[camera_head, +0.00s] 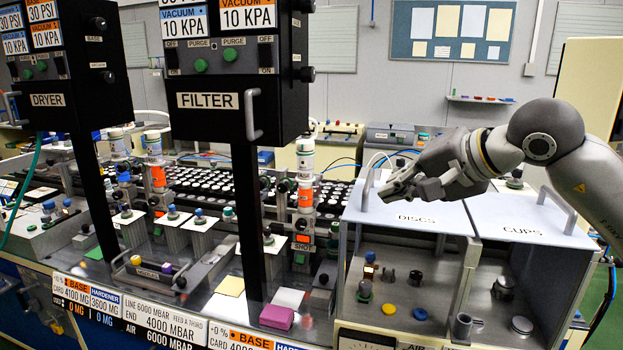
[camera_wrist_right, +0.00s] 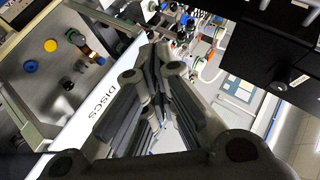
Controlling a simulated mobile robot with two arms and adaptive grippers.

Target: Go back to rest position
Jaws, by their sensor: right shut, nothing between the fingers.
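My right gripper (camera_head: 397,187) comes in from the right in the head view. It is above the white top of the DISCS box (camera_head: 432,216), shut and empty. In the right wrist view the closed fingers (camera_wrist_right: 158,85) fill the middle, with the DISCS lettering beside them. The arm reaches in over the CUPS box (camera_head: 535,222). My left gripper does not show in either view.
The open-fronted boxes hold a yellow disc (camera_head: 419,314), a blue disc (camera_head: 388,273) and small cups. Handles (camera_head: 556,203) stick up from the box tops. The FILTER cabinet (camera_head: 237,75) stands tall on a black post to the left of the gripper.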

